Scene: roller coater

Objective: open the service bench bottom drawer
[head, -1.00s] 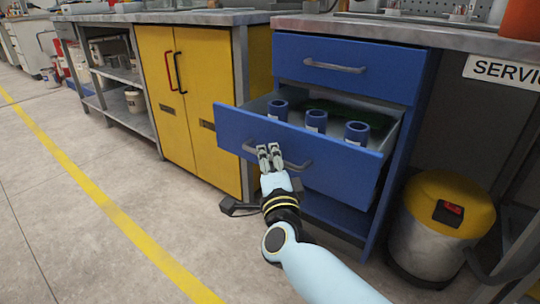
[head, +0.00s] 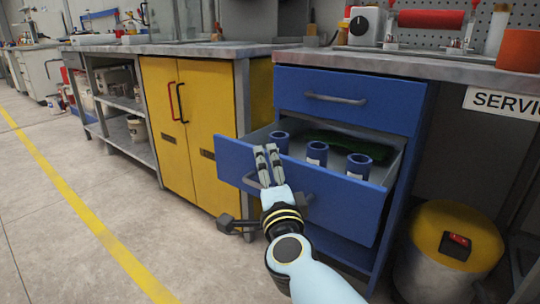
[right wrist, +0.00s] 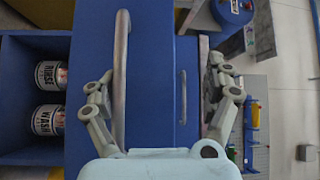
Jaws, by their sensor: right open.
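The blue service bench has a top drawer (head: 345,98) that is shut and a bottom drawer (head: 335,205) that is pulled well out. Several blue cylinders (head: 316,152) and a dark green item stand or lie inside the bottom drawer. My right gripper (head: 266,150) is open in front of the drawer front, its fingertips near the top edge. It partly hides the bottom drawer's handle. In the right wrist view a grey bar handle (right wrist: 121,75) shows between the open fingers, nearer the left one, and nothing is gripped. My left gripper is out of view.
A yellow cabinet (head: 185,120) stands left of the drawers. A yellow-topped canister (head: 455,240) stands on the floor at right. White-labelled cans (right wrist: 48,120) sit in a blue compartment in the right wrist view. The floor at left is clear.

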